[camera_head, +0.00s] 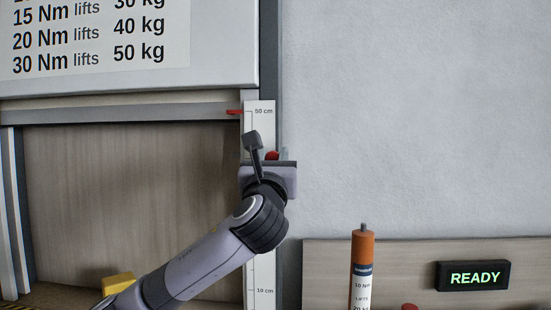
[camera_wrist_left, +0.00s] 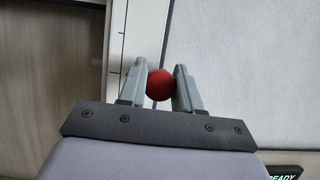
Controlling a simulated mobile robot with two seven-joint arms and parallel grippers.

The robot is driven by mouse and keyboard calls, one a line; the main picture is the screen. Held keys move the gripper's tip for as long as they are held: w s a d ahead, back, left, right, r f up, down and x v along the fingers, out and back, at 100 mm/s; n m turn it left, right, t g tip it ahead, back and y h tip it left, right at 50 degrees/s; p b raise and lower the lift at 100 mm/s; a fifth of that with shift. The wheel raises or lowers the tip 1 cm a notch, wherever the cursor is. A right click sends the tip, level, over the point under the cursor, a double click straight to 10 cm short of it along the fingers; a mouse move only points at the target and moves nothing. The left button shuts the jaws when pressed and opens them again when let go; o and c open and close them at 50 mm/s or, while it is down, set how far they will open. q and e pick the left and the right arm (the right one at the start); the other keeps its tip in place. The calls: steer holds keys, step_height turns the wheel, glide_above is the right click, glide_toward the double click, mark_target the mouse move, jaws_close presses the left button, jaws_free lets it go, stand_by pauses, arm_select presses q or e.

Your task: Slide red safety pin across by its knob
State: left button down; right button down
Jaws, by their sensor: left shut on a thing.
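The red knob (camera_wrist_left: 161,85) of the safety pin sits between the two grey-green fingers of my left gripper (camera_wrist_left: 160,88) in the left wrist view. The fingers are shut on it, one on each side. In the head view my left gripper (camera_head: 279,155) is at the right edge of the white scale strip, and the red knob (camera_head: 272,155) shows just above its body. A thin light shaft shows below the knob in the wrist view; the rest of the pin is hidden. My right gripper is not in view.
The white scale strip (camera_head: 259,130) runs upright beside the shutter opening, with a red pointer (camera_head: 235,112) near its 50 cm mark. An orange cylinder (camera_head: 362,260) and a READY display (camera_head: 474,277) stand at the lower right. A yellow block (camera_head: 118,283) lies lower left.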

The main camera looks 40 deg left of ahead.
arm_select(q)
steer(key=c, duration=1)
jaws_free()
steer(key=shift+s+a+r, duration=0.1)
steer(key=shift+s+a, duration=0.05)
steer(key=shift+o, duration=0.9)
steer(key=shift+s, duration=0.1)
steer(key=shift+s+d, duration=0.1)
steer(key=shift+d, duration=0.1)
steer(key=b+v, duration=0.1)
steer(key=v, duration=0.5)
steer(key=shift+s+f, duration=0.25)
steer(key=shift+d, duration=0.1)
